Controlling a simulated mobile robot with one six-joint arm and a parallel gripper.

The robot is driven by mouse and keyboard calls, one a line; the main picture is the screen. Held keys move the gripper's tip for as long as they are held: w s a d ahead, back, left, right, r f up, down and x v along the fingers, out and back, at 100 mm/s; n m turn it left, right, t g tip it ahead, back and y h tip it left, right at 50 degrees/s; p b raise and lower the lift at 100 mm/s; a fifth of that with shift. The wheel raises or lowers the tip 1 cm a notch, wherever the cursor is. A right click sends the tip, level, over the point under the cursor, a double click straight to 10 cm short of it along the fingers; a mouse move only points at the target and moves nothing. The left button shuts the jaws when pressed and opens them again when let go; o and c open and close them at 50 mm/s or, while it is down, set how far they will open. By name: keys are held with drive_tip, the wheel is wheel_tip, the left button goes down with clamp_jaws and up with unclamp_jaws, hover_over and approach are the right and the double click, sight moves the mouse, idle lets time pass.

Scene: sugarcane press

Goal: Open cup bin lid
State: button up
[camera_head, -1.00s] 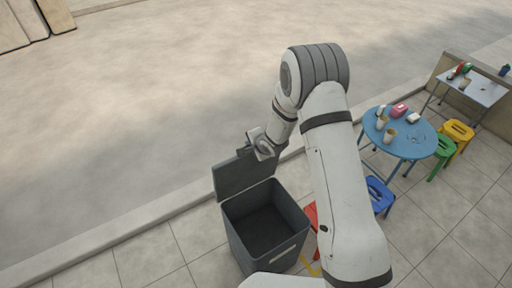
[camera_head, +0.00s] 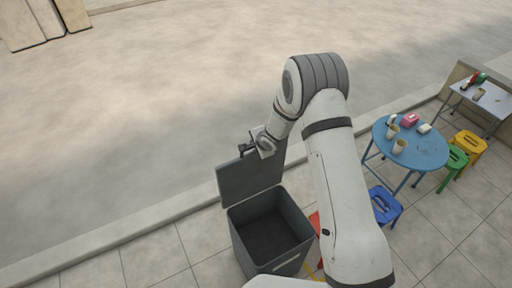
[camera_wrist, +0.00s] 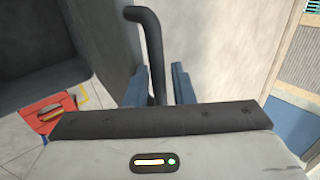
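The dark grey cup bin (camera_head: 270,262) stands on the pavement with its mouth uncovered and an empty-looking dark inside. Its lid (camera_head: 248,182) stands raised, roughly upright, at the back edge. My gripper (camera_head: 248,148) is at the lid's top edge. In the wrist view a dark bent handle bar (camera_wrist: 155,45) runs between the two blue-grey fingers of my gripper (camera_wrist: 160,72). The fingers are apart, with a small gap visible on the bar's right side. The bin's dark inside (camera_wrist: 35,45) shows at the upper left of the wrist view.
A blue round table (camera_head: 425,150) with cups stands to the right, with blue (camera_head: 384,205), green (camera_head: 456,160) and yellow (camera_head: 470,143) stools around it. A red stool (camera_wrist: 52,112) is close beside the bin. The road behind the curb is clear.

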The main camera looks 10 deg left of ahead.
drive_tip(key=shift+o, duration=0.5)
drive_tip(key=shift+s+a+f, duration=0.15)
drive_tip(key=shift+s+f, duration=0.05)
drive_tip(key=shift+s, duration=0.1)
drive_tip(key=shift+s+r, duration=0.1)
drive_tip(key=shift+s, duration=0.05)
drive_tip(key=v, duration=0.7)
drive_tip(key=shift+r, duration=0.45)
drive_tip(key=shift+d, duration=0.3)
